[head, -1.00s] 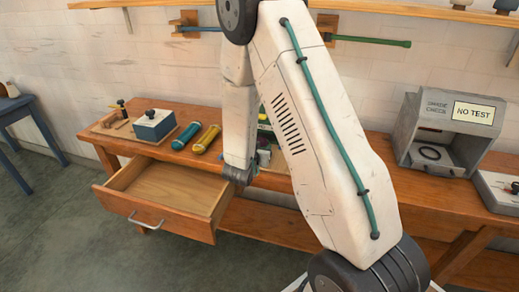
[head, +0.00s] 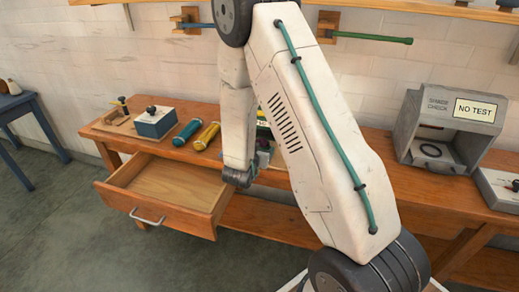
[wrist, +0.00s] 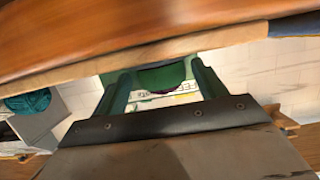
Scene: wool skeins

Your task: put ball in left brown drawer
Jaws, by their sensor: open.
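The brown drawer (head: 159,210) at the left of the bench is pulled open, and its visible floor is bare. My gripper's two green fingers (wrist: 160,74) stand apart in the wrist view. A dark green rounded shape (wrist: 162,76) shows between or beyond them, with a pale lettered surface; I cannot tell whether the fingers touch either. In the head view my gripper is mostly hidden behind my arm, right of the drawer. A teal wound wool bundle (wrist: 28,101) sits by a grey-white box at the wrist view's left. I cannot tell whether either is the ball.
A grey box (head: 440,130) marked "NO TEST" stands at right. A brown edge (wrist: 130,38) crosses the wrist view's top.

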